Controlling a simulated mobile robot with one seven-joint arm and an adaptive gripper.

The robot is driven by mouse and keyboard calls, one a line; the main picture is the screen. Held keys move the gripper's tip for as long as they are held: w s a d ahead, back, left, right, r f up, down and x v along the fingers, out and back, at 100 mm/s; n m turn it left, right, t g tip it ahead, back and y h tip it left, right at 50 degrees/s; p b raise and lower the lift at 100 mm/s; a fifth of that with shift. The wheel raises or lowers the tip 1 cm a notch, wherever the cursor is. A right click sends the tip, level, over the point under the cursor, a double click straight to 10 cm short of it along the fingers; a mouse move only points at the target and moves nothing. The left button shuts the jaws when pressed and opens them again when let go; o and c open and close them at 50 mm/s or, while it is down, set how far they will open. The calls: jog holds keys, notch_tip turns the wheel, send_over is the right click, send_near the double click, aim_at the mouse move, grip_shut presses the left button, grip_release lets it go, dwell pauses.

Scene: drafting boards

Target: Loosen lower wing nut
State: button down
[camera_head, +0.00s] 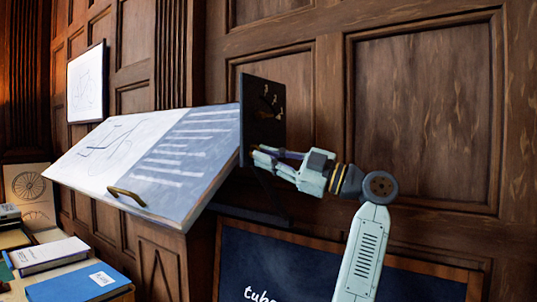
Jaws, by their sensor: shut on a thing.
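A dark upright plate (262,122) stands at the right edge of a tilted drafting board (203,165). Small brass-coloured fittings (276,101) show on the upper part of the plate; they are too small to tell apart. My gripper (259,155) reaches in from the right at the plate's lower part. Its fingers are closed in around the lower wing nut, which they mostly hide. I cannot tell how far the nut is turned.
A brass handle (127,196) is on the board's front face. Books (80,286) lie at the lower left. A framed dark blue board (310,265) stands below my arm. Wood panelling (425,110) rises close behind the plate. The space right of my arm is clear.

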dwell(0.4)
jog(key=c, duration=1.6)
grip_release()
jog(key=v, duration=1.2)
jog(key=shift+r, duration=0.1)
